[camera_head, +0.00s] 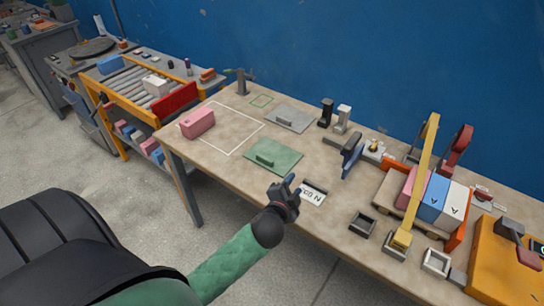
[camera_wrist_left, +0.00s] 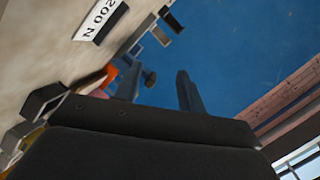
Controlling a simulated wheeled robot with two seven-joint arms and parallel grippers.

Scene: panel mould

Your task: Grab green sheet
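The green sheet (camera_head: 284,158) lies flat on the workbench, with a small raised green block on it near its left side. My left gripper (camera_head: 293,185) is by the bench's front edge, to the right of the sheet and nearer to me, apart from it. In the left wrist view its two fingers (camera_wrist_left: 157,88) stand apart with nothing between them. The sheet cannot be made out in the left wrist view. My right gripper is not in view.
A grey sheet (camera_head: 290,119) lies behind the green one, and a pink block (camera_head: 197,123) sits left in a white outline. A label "N 002" (camera_head: 313,195) lies beside my gripper; it also shows in the left wrist view (camera_wrist_left: 99,18). A yellow-armed fixture (camera_head: 424,170) stands right.

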